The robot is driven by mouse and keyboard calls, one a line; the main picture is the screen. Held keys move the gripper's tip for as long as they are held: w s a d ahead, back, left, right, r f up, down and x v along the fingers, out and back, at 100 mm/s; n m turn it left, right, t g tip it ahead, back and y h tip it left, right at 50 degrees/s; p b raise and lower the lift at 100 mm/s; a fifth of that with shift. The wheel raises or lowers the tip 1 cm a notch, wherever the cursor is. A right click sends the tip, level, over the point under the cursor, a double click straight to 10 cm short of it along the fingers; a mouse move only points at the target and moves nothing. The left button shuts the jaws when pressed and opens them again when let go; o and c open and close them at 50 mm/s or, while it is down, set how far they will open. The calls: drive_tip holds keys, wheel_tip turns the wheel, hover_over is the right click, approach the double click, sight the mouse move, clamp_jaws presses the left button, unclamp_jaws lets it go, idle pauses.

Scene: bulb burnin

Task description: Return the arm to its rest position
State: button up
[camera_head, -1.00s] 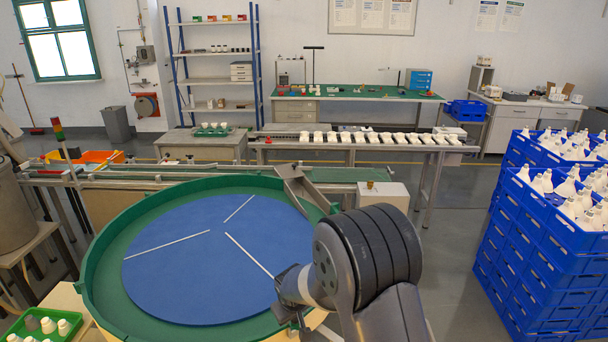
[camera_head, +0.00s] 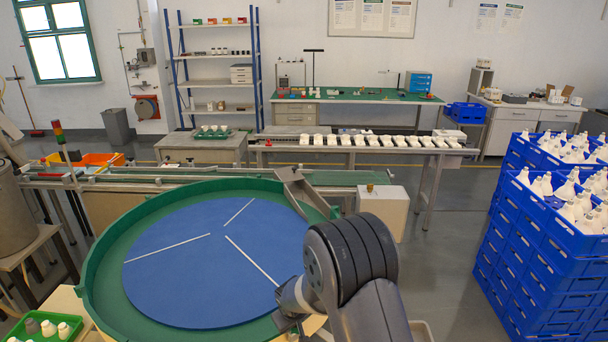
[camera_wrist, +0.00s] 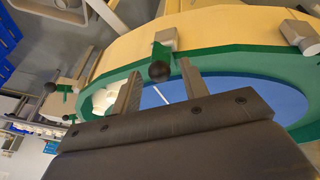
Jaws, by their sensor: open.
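My arm reaches up from the bottom of the head view, its dark ribbed joint right of the round table. My gripper (camera_head: 287,325) hangs at the table's near right edge, partly cut off by the frame. In the wrist view my gripper (camera_wrist: 160,72) has its two fingers well apart, with nothing held between them. The round table has a blue top (camera_head: 190,285) with white dividing lines and a green rim (camera_head: 98,270). The blue top shows no objects in the head view.
Blue crates (camera_head: 545,260) of white bulbs are stacked at the right. A conveyor (camera_head: 330,178) runs behind the round table, with a pale box (camera_head: 383,212) at its right. A green tray (camera_head: 22,325) with small parts is at lower left. Floor is clear between arm and crates.

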drive_tip(key=shift+x, duration=1.15)
drive_tip(key=shift+s+f+b, duration=0.1)
drive_tip(key=shift+f+b, duration=0.1)
drive_tip(key=shift+b, duration=0.55)
drive_tip(key=shift+s+d+t+y+b, duration=0.1)
drive_tip(key=shift+s+t+y+b, duration=0.2)
drive_tip(key=shift+b, duration=0.5)
drive_tip(key=shift+w+t+b, duration=0.1)
drive_tip(key=shift+t+b, duration=0.2)
drive_tip(key=shift+b, duration=0.15)
drive_tip(key=t+b, duration=0.1)
drive_tip(key=b, duration=0.3)
drive_tip(key=t+y+b, duration=0.1)
drive_tip(key=b, duration=0.3)
drive_tip(key=shift+s+d+y, duration=0.3)
drive_tip(key=shift+s, duration=0.1)
drive_tip(key=t+y+b, duration=0.1)
drive_tip(key=b, duration=0.4)
drive_tip(key=s+t+b, duration=0.1)
drive_tip(key=b, duration=0.5)
drive_tip(key=d+f+m+t+y+b, duration=0.1)
drive_tip(key=t+b, duration=0.1)
drive_tip(key=b, duration=0.4)
drive_tip(key=shift+s+y, duration=0.2)
drive_tip(key=shift+y, duration=0.1)
drive_tip(key=shift+s+r+t+b, duration=0.15)
drive_tip(key=shift+t+b, duration=0.15)
drive_tip(key=shift+b, duration=0.6)
